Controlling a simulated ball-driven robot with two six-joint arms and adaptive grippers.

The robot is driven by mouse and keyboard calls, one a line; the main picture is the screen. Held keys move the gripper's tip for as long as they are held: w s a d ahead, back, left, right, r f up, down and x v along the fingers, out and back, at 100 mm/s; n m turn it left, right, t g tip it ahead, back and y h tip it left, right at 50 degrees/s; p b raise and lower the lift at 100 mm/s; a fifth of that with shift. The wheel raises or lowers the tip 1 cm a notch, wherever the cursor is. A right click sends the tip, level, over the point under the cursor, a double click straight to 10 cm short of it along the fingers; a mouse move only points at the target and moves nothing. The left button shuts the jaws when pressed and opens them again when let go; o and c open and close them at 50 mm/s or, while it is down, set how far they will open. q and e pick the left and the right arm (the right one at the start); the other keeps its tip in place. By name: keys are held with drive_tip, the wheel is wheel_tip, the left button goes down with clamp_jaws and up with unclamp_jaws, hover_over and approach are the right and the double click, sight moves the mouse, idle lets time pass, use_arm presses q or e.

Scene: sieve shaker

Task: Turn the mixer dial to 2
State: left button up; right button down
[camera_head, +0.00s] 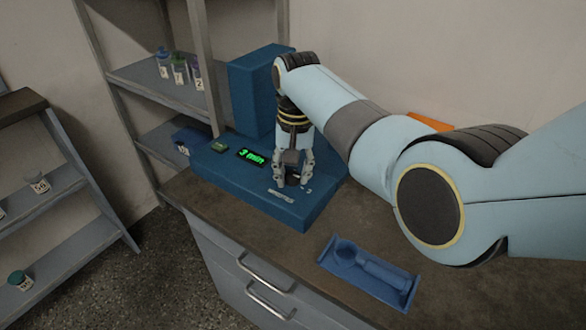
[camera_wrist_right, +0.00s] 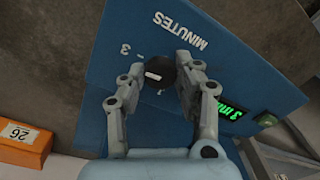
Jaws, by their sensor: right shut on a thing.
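The blue mixer (camera_head: 255,75) stands on the dark countertop, with a lit green display (camera_head: 251,157) reading "3 min". Its black dial (camera_wrist_right: 160,72) shows in the right wrist view, with a white pointer mark, "MINUTES" lettering and a "3" printed beside it. My right gripper (camera_head: 293,178) reaches down onto the front of the mixer base. In the right wrist view its two fingers (camera_wrist_right: 158,82) are shut on the dial, one on each side. In the head view the fingers mostly hide the dial. My left gripper is not in view.
A blue tray (camera_head: 327,262) with a blue tool in it lies on the counter at front right. An orange box (camera_wrist_right: 22,145) labelled 26 lies behind my arm. Shelves (camera_head: 150,78) with small jars stand at left.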

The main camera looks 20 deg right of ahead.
drive_tip(key=shift+r+n+p, duration=0.2)
drive_tip(key=shift+n+p, duration=0.7)
drive_tip(key=shift+n, duration=0.3)
drive_tip(key=n+p, duration=0.1)
drive_tip(key=n, duration=0.1)
drive_tip(key=shift+n, duration=0.3)
drive_tip(key=n+p, duration=0.1)
drive_tip(key=n, duration=0.1)
drive_tip(key=shift+f+n, duration=0.1)
drive_tip(key=shift+n, duration=0.2)
drive_tip(key=shift+w+n+p, duration=0.1)
drive_tip(key=shift+n+p, duration=0.35)
drive_tip(key=shift+n, duration=1.05)
drive_tip(key=shift+f, duration=0.1)
drive_tip(key=c, duration=0.9)
unclamp_jaws()
drive_tip(key=shift+c, duration=0.2)
